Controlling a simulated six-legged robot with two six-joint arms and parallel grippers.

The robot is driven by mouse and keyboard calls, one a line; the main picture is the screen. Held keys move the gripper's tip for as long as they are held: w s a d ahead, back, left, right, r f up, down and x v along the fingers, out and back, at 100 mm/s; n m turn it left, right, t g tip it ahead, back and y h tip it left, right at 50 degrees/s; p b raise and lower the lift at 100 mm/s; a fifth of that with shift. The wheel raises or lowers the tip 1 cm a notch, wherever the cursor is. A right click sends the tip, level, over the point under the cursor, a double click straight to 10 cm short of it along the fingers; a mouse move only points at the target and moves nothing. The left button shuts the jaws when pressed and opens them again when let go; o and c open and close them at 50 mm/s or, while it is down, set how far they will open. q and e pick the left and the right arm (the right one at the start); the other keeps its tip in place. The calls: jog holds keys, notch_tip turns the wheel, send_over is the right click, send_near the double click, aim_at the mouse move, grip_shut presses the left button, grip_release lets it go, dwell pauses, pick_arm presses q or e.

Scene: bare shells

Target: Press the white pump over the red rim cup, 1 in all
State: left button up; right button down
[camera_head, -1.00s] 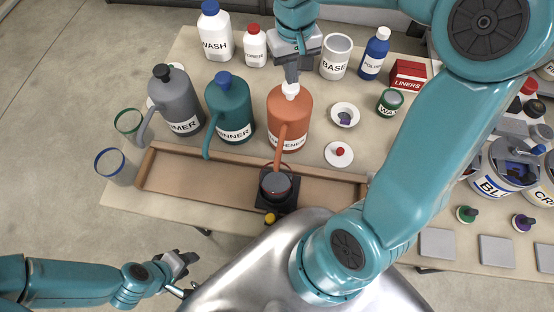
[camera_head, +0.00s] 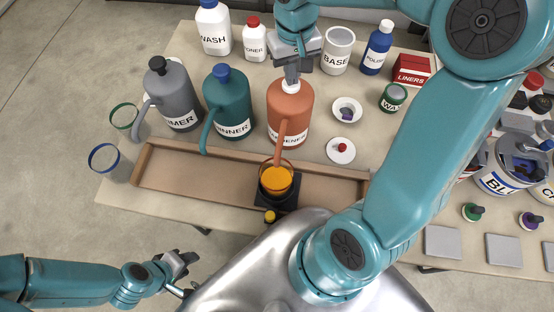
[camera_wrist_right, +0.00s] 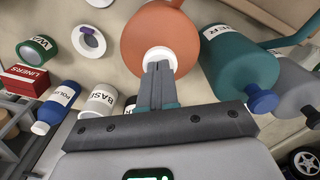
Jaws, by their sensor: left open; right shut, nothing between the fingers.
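The orange bottle (camera_head: 291,108) with the white pump (camera_head: 291,87) on top stands at the middle of the table. Its long orange spout reaches down over the red rim cup (camera_head: 289,166), which sits on a small black stand (camera_head: 287,200) and holds orange-yellow liquid. My right gripper (camera_head: 291,78) is shut with its fingertips down on the white pump. In the right wrist view the shut fingers (camera_wrist_right: 159,68) cover part of the pump's white top (camera_wrist_right: 157,54). My left gripper (camera_head: 183,262) is open and empty, off the table's front edge at the lower left.
A grey bottle (camera_head: 174,95) and a teal bottle (camera_head: 228,98) with spouts stand to the left. A wooden tray (camera_head: 195,187) runs along the front. Green-rim (camera_head: 124,117) and blue-rim (camera_head: 104,158) cups stand at the left edge. A white bowl (camera_head: 346,107) and lid (camera_head: 340,152) lie right.

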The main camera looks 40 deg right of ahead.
jog(key=shift+f, duration=0.1)
jog(key=shift+r+p, duration=1.45)
jog(key=shift+r, duration=0.2)
notch_tip(320, 180, up, 6)
jog(key=p, duration=0.5)
jog(key=shift+s+a, duration=0.1)
